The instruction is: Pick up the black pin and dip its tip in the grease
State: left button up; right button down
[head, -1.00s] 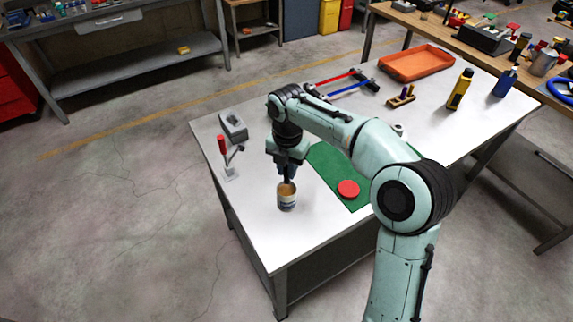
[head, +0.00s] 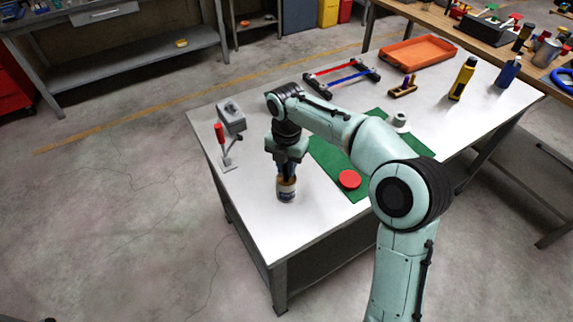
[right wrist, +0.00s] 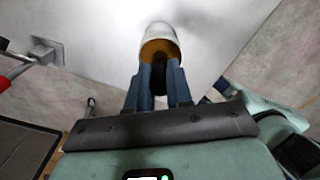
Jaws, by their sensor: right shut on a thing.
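The grease pot (head: 287,196), a small can with a pale label, stands upright near the table's front left edge. My right gripper (head: 286,174) points down directly over it, its fingertips at the rim. In the right wrist view, the blue-grey fingers (right wrist: 160,82) are shut on the black pin (right wrist: 158,76), a dark shape between them. The pot (right wrist: 161,32) lies just beyond, its brown opening behind the pin. The pin's tip is hidden, so I cannot tell whether it touches the grease. My left gripper is not in view.
A red-handled toggle clamp (head: 221,140) and a grey block (head: 231,117) stand left of the pot. A green mat (head: 325,157) with a red disc (head: 350,179) lies to the right. An orange tray (head: 417,54) and bottles stand farther back.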

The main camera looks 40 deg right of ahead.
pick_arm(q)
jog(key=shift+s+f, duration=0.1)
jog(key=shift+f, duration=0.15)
pick_arm(e)
jog(key=shift+f, duration=0.45)
dwell(0.3)
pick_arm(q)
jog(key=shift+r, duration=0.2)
pick_arm(e)
jog(key=shift+f, duration=0.15)
dwell(1.1)
jog(key=shift+r+p, duration=1.15)
jog(key=shift+r, duration=0.45)
jog(key=shift+r+p, duration=1.45)
jog(key=shift+r, duration=0.6)
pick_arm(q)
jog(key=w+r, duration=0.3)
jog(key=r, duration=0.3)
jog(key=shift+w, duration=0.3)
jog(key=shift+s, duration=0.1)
pick_arm(e)
jog(key=shift+f, duration=0.1)
